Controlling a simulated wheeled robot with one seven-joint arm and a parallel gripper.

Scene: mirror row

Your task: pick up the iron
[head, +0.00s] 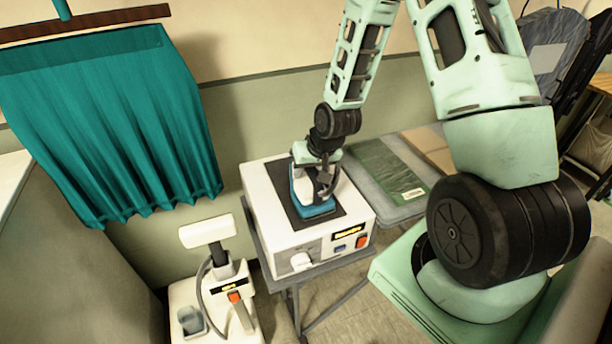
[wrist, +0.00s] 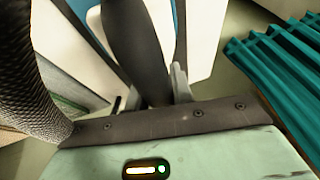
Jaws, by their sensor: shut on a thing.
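The iron (head: 314,211) has a blue lower body with white parts above. It is upright over a dark pad (head: 341,202) on top of a white boxy machine (head: 282,234). My gripper (head: 322,178) comes down on it from above and is shut on its upper part. In the wrist view, blue parts of the iron (wrist: 180,32) show at the top, behind a dark bar. The gripper and wrist hide much of the iron's top. I cannot tell whether its base touches the pad.
A white device (head: 208,290) with a hose stands at lower left. A teal curtain (head: 110,125) hangs at left, and it also shows in the wrist view (wrist: 285,70). A grey table (head: 365,185) with a green packet (head: 387,172) is right of the machine. A wall is close behind.

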